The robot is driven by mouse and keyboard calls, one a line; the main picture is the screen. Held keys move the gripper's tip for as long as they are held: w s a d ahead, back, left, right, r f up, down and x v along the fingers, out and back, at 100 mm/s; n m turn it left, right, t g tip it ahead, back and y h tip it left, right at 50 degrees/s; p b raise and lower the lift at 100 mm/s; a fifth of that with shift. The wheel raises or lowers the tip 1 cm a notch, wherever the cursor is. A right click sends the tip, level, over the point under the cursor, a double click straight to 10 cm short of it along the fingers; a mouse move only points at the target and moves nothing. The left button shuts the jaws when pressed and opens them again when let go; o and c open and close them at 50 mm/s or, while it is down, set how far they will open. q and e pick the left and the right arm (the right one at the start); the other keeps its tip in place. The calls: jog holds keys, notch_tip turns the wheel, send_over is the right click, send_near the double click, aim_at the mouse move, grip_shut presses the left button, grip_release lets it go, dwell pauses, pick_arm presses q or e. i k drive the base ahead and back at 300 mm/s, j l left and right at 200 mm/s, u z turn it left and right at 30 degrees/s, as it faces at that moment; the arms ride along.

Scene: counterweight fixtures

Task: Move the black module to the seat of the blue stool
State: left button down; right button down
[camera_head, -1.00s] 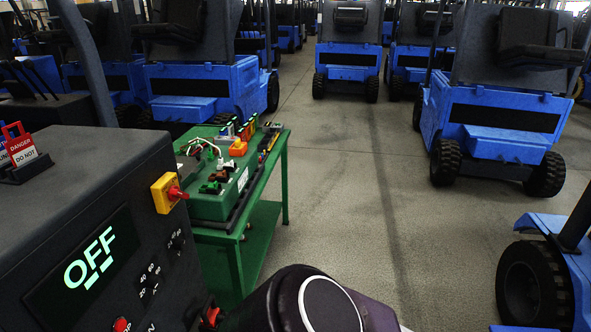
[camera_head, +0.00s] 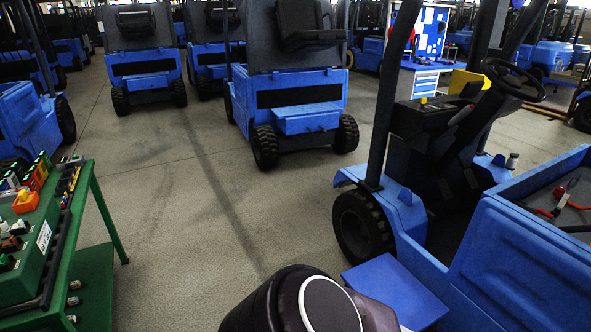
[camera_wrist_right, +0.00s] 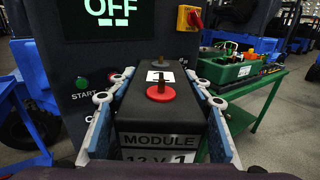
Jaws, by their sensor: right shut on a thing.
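The black module (camera_wrist_right: 160,126) is in the right wrist view, with "MODULE 12 V 1" on its near face and a red-ringed post on top. My right gripper (camera_wrist_right: 158,92) is shut on it, a blue-padded finger along each side. The module and this gripper do not show in the head view; only a dark rounded part of my arm shows at the bottom. A flat blue square surface (camera_head: 395,294) lies at the bottom right, beside a blue forklift (camera_head: 470,225); I cannot tell whether it is the stool's seat. My left gripper is not in view.
A green cart (camera_head: 50,235) with parts on it stands at the left of the head view. A dark cabinet with an "OFF" display (camera_wrist_right: 130,45) stands behind the module in the right wrist view. Open grey floor (camera_head: 190,210) lies between cart and forklift.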

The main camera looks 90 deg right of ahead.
aim_at(393, 291)
jog(key=z, duration=2.45)
jog(key=i+l+z, duration=0.15)
jog(key=z, duration=0.25)
jog(key=i+l+z, duration=0.15)
jog(key=z, duration=0.25)
jog(key=i+l, duration=0.45)
jog(key=i+j, duration=0.05)
jog(key=i, duration=0.05)
